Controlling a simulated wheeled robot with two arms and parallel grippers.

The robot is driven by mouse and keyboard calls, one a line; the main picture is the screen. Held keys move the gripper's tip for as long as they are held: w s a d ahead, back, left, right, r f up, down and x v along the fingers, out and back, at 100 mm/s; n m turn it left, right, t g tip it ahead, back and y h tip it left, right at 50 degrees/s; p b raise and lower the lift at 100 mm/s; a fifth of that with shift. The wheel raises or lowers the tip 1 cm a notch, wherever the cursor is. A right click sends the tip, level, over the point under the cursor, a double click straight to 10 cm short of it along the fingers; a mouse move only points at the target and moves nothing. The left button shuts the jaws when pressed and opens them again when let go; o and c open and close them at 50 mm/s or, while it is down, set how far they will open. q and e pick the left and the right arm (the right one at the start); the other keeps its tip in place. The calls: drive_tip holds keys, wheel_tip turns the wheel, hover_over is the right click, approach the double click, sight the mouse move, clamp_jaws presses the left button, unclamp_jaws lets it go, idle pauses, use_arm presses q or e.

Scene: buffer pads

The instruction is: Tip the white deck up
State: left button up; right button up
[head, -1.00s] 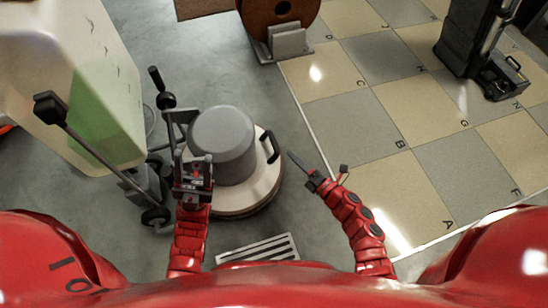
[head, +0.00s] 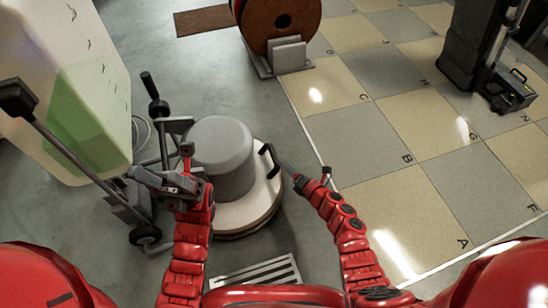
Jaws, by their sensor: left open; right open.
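The white deck (head: 262,205) is a round disc, lying flat on the floor under a grey motor drum (head: 222,150). A black loop handle (head: 265,160) stands at its right edge. My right gripper (head: 279,163) is open, its fingers pointing at the black handle and overlapping or nearly touching it in the view. I cannot tell whether the handle lies between them. My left gripper (head: 166,178) is open at the deck's left side, in front of the machine's grey frame, hiding part of it. I cannot tell whether it touches the frame.
A long lever with a black grip (head: 18,97) rises at the left, near a white and green tank (head: 75,90). A wheel (head: 145,235) stands beside the machine. A floor grate (head: 262,272) lies in front.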

sight(274, 156)
drive_tip(key=b+x, duration=0.1)
drive_tip(key=x, duration=0.3)
drive_tip(key=shift+b, duration=0.35)
drive_tip(key=b+x, duration=0.1)
drive_tip(key=x, duration=0.2)
drive_tip(key=shift+w+a, duration=0.15)
drive_tip(key=shift+a, duration=0.05)
use_arm(q)
drive_tip(key=s+a+r+m+t+y, duration=0.3)
drive_tip(key=s+a+m+t+y, duration=0.6)
drive_tip(key=y, duration=0.8)
drive_tip(key=s+m+t, duration=0.3)
drive_tip(key=m, duration=0.1)
drive_tip(key=shift+s+r+t+y, duration=0.25)
drive_tip(key=shift+r+t+y, duration=0.05)
use_arm(e)
clamp_jaws()
